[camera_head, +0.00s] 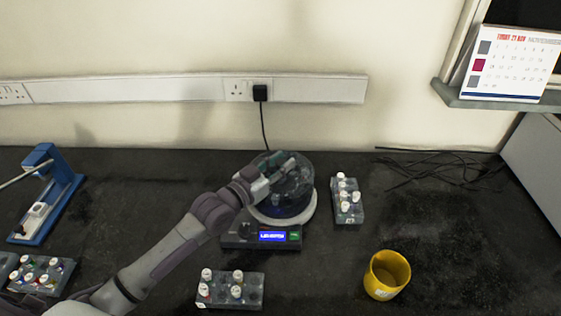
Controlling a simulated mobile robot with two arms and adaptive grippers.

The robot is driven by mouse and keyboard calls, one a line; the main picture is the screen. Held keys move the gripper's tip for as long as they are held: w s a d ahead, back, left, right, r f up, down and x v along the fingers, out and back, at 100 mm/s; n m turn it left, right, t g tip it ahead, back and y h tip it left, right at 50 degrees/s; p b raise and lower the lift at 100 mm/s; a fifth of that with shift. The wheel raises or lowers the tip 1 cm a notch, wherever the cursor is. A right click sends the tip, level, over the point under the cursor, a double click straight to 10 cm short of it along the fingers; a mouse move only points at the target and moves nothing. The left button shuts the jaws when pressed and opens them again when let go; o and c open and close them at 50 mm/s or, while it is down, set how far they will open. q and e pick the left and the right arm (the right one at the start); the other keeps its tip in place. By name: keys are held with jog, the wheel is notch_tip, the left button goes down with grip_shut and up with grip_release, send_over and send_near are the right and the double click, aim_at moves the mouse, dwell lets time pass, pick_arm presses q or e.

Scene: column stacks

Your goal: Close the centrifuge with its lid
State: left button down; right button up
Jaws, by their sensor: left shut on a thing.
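The centrifuge (302,215) stands in the middle of the dark bench, with a pale round rim and a front panel (270,236) with a lit blue display. A dark see-through lid (297,185) is over its round top. I cannot tell whether the lid rests fully on the rim. My left arm comes in from the lower left, and my left gripper (277,167) is at the top of the lid, shut on it. The gripper hides part of the lid's left side. My right gripper is not in view.
Tube racks stand right of the centrifuge (348,209), in front of it (247,292) and at far left (40,275). A yellow mug (386,275) is at front right. A blue stand (62,190) is at left. Black cables (440,168) lie at back right.

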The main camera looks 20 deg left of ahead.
pick_arm(q)
jog(key=shift+f, duration=0.5)
jog(key=shift+c, duration=1.6)
grip_release()
jog(key=shift+r, duration=0.15)
jog(key=shift+r+p, duration=2.65)
jog(key=shift+r, duration=0.3)
jog(key=shift+f, duration=0.15)
